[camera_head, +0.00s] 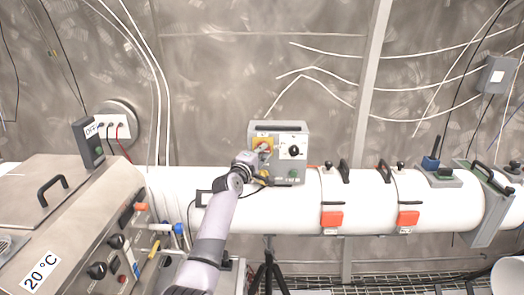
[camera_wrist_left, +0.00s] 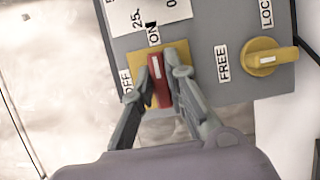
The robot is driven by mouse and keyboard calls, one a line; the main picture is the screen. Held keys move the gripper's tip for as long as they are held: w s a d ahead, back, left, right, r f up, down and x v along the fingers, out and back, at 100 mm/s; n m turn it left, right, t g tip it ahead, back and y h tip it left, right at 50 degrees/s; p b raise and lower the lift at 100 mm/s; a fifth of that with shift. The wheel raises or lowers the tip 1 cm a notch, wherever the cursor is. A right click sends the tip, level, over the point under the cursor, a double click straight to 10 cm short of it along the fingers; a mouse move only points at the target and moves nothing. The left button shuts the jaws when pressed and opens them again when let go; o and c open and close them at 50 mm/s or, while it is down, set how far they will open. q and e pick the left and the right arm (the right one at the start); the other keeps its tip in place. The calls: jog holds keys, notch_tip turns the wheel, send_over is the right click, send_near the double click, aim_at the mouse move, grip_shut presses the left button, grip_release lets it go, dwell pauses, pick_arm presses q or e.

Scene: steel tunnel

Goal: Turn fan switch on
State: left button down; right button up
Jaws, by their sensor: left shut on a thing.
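The fan switch is a red handle (camera_wrist_left: 160,80) with a white mark on a yellow plate (camera_wrist_left: 177,56), between OFF and ON labels in the left wrist view. The handle's upper end points close to the ON label. The yellow plate (camera_head: 262,140) sits on the upper left of the grey control box (camera_head: 278,128) in the head view. My left gripper (camera_wrist_left: 164,75) is shut on the red handle, one finger on each side. In the head view my left gripper (camera_head: 257,154) partly hides the switch. My right gripper is in neither view.
A yellow knob (camera_wrist_left: 262,57) marked FREE and LOCK sits right of the switch. The box also has a black dial (camera_head: 293,151). A metal cabinet (camera_head: 80,215) stands at the left.

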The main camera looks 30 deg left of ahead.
pick_arm(q)
jog(key=shift+d+f, duration=0.1)
jog(key=shift+f, duration=0.05)
jog(key=c, duration=1.6)
grip_release()
jog(key=shift+s, duration=0.1)
jog(key=s, duration=1.2)
jog(key=shift+d, duration=0.35)
